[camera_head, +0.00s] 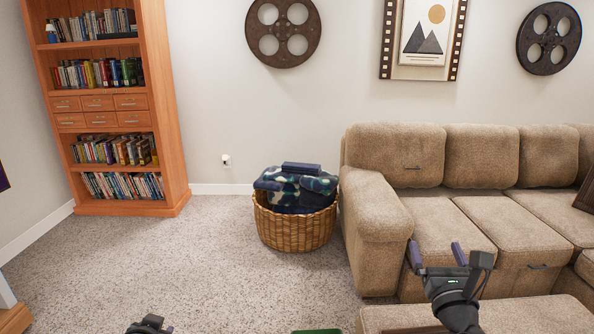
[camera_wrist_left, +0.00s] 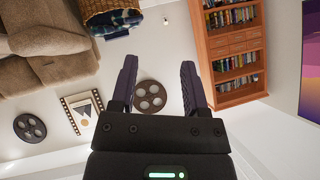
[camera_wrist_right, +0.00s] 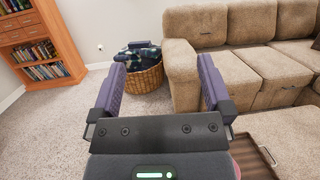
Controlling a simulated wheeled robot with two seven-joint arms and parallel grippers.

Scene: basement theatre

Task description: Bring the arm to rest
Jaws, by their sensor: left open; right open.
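My right gripper (camera_head: 436,252) is in the lower right of the head view, in front of the beige sofa. Its two fingers are spread with nothing between them. In the right wrist view its fingers (camera_wrist_right: 160,90) stand apart, facing the basket and the sofa arm. My left arm shows only as a small dark piece at the bottom edge of the head view. In the left wrist view my left gripper (camera_wrist_left: 155,88) is open and empty, and the room appears upside down behind it.
A wicker basket (camera_head: 293,231) with folded blankets stands left of the sofa (camera_head: 380,205). A wooden bookcase (camera_head: 180,150) stands at the left wall. A beige ottoman (camera_head: 520,316) is at the lower right. A brown tray (camera_wrist_right: 256,151) shows in the right wrist view. Carpet at left is clear.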

